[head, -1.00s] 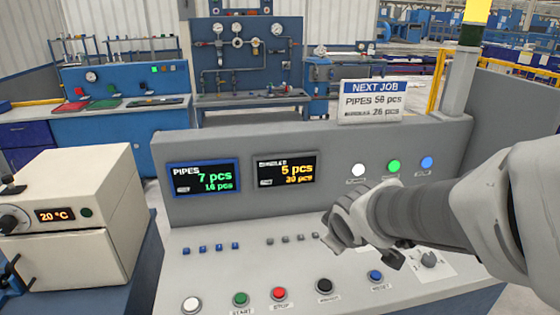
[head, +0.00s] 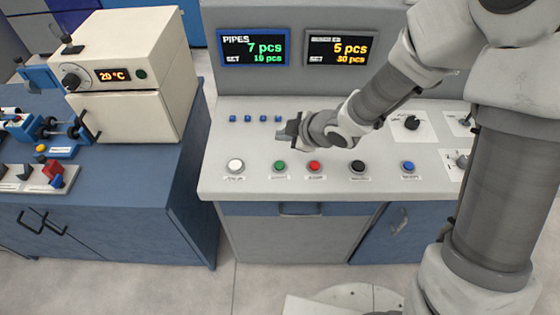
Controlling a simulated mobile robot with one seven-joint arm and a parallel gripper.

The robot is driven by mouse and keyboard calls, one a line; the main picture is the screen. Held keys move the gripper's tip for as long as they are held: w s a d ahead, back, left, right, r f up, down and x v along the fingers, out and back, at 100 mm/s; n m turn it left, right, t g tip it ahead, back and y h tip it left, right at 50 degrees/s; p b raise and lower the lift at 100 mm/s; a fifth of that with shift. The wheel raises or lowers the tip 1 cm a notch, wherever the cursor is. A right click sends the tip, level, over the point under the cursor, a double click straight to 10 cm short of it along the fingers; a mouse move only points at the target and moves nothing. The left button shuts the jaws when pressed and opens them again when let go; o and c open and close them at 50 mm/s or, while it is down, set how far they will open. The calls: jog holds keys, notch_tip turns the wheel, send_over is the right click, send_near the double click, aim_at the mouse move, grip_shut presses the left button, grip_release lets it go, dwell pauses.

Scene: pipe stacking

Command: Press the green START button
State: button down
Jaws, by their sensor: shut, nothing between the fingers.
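The green START button (head: 279,167) sits in the front row of the light grey console top (head: 215,180), between a white button (head: 235,166) on its left and a red button (head: 314,167) on its right. My gripper (head: 284,134) reaches in from the right and is shut and empty. In the picture it lies just behind the green button, apart from it. Its height above the panel is hard to tell.
A black button (head: 358,167) and a blue button (head: 408,167) continue the row to the right. Small blue switches (head: 254,119) lie behind. Two displays, a pipes display (head: 254,48) and an orange-lettered one (head: 340,48), stand on the upright panel. A cream oven (head: 135,75) stands at left.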

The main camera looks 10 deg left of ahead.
aim_at(283, 167)
jog(key=shift+f, duration=0.15)
notch_tip(283, 167, down, 8)
jog(key=b, duration=0.8)
jog(key=shift+f, duration=0.25)
jog(key=shift+f, duration=0.1)
dwell(1.4)
jog(key=shift+f+b, duration=0.35)
jog(key=shift+b, duration=0.15)
jog(key=shift+f+b, duration=0.35)
jog(key=shift+b, duration=0.05)
dwell(0.4)
jog(key=shift+r+p, duration=0.75)
jog(key=shift+r, duration=0.05)
